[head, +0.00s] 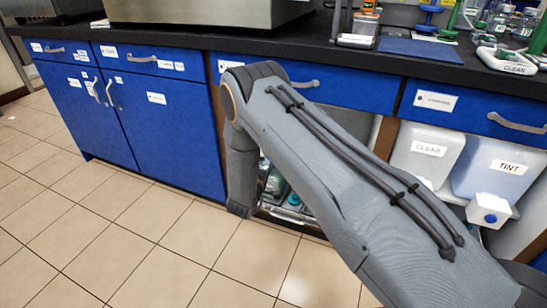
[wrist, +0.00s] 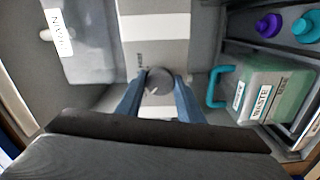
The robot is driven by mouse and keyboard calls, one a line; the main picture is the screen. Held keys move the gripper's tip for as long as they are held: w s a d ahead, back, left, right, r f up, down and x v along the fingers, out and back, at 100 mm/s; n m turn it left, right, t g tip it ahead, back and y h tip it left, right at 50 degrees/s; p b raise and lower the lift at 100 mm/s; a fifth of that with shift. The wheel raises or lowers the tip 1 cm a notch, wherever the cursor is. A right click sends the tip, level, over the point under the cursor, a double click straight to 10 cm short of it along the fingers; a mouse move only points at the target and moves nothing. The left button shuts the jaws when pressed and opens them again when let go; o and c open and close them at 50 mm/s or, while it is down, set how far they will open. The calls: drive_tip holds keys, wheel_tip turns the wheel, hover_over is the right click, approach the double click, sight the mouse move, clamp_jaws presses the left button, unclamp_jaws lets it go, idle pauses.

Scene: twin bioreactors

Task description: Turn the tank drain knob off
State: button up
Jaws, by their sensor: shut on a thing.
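In the wrist view, a round dark grey knob (wrist: 160,77) with a small light mark sits at the middle, in front of a white-and-grey panel. My gripper (wrist: 159,88) has its two blue fingers on either side of the knob, shut on it. A grey tank (wrist: 88,48) with a white label that seems to read DRAIN is at the upper left. In the head view my arm reaches down under the counter, and my gripper and the knob are hidden there.
In the head view, CLEAR (head: 425,157) and TINT (head: 497,165) tanks stand right of my arm. Floor (head: 150,240) at left is clear.

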idle(0.3)
drive_tip(key=o, duration=1.1)
drive_tip(key=shift+s+a, duration=0.1)
drive_tip(key=p+v, duration=0.1)
drive_tip(key=v, duration=0.6)
drive_tip(key=shift+s+a+p, duration=0.15)
drive_tip(key=shift+s+p, duration=0.15)
drive_tip(key=shift+p, duration=0.05)
